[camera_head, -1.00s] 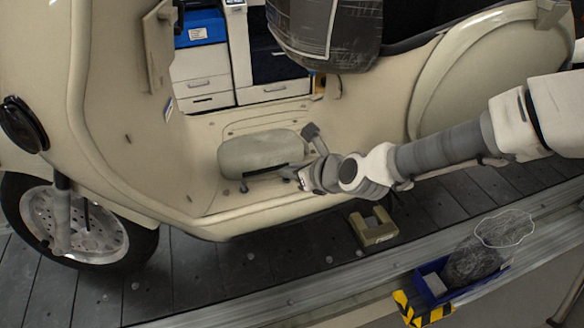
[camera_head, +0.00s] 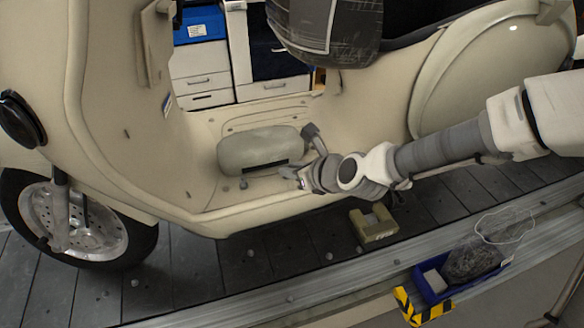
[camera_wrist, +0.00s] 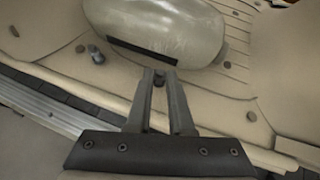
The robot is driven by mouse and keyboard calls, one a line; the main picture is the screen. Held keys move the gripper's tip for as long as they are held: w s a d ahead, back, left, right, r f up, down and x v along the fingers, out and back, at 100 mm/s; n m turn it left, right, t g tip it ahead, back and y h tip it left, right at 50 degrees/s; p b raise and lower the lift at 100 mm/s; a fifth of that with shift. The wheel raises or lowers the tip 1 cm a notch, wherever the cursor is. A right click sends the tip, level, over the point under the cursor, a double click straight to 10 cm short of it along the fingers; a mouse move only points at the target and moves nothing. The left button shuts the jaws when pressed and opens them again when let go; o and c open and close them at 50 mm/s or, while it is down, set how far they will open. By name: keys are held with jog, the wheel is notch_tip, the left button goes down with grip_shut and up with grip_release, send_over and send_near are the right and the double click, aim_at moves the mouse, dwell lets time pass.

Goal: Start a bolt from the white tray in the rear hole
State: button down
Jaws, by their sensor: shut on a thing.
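My gripper (camera_wrist: 160,82) is shut on a small dark bolt (camera_wrist: 158,77), held between its fingertips. In the head view my gripper (camera_head: 299,180) is over the scooter's footboard (camera_head: 222,200), by the lower right end of the rounded grey-green cover (camera_head: 262,150). Another bolt (camera_wrist: 95,53) stands on the footboard left of the gripper; it also shows in the head view (camera_head: 243,184). I cannot make out the rear hole; the fingers hide the surface under the held bolt. A small white container (camera_head: 434,281) sits in a blue bin (camera_head: 428,295), its contents unclear.
The cover with its black slot (camera_wrist: 140,51) lies just beyond the fingertips. A tan U-shaped block (camera_head: 374,227) lies on the dark conveyor slats (camera_head: 300,245). The blue bin also holds a dark, plastic-wrapped bundle (camera_head: 473,262). Dark round spots mark the footboard, one to the right (camera_wrist: 251,116).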

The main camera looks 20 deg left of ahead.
jog(key=shift+s+a+f+m+t+h+b, duration=0.1)
jog(key=shift+s+a+m+t+h+b, duration=0.1)
jog(key=shift+m+t+h+b, duration=0.6)
jog(key=shift+m+t+h, duration=0.15)
jog(key=shift+m, duration=0.55)
jog(key=shift+s+a+m+t+h+b, duration=0.2)
jog(key=shift+m+t+h+b, duration=0.15)
jog(key=shift+m+t, duration=0.15)
jog(key=shift+m+t+h, duration=0.45)
jog(key=shift+m+h, duration=0.35)
jog(key=shift+m, duration=0.2)
jog(key=shift+a, duration=0.1)
